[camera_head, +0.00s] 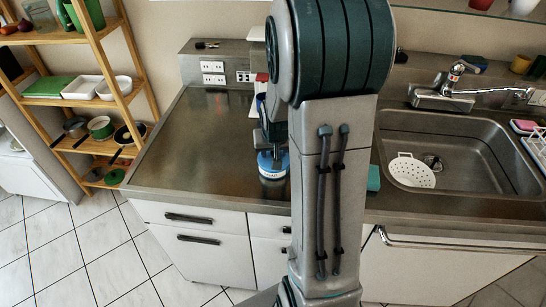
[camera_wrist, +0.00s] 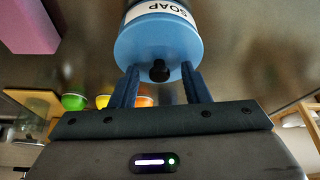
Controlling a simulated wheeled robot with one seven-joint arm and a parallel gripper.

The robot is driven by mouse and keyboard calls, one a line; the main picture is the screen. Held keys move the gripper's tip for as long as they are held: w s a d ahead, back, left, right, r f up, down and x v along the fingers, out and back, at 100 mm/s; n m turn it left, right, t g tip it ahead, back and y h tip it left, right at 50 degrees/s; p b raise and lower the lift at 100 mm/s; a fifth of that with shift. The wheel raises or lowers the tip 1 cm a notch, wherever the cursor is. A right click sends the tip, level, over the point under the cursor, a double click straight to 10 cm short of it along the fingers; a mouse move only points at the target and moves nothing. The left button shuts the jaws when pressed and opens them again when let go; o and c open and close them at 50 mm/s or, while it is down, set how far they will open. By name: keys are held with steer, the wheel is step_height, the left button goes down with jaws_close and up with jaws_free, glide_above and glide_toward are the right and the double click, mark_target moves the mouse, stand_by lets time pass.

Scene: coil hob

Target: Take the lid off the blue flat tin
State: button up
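A round blue tin (camera_head: 273,167) with a white label stands on the metal counter, just left of my arm in the head view. In the wrist view the blue tin (camera_wrist: 160,38) shows its blue lid face with a small black knob (camera_wrist: 160,71) and a label reading "SOAP". My gripper (camera_wrist: 160,72) is open, one finger on each side of the knob with gaps to it. The fingertips are close to the lid; I cannot tell if they touch it. In the head view my arm hides part of the tin and most of the gripper.
The metal counter (camera_head: 190,140) is clear left of the tin. A sink (camera_head: 455,150) with a white strainer (camera_head: 411,171) and a tap (camera_head: 445,95) lie to the right. A teal block (camera_head: 374,178) sits right of my arm. A pink block (camera_wrist: 25,25) shows in the wrist view.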

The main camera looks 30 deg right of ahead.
jaws_close()
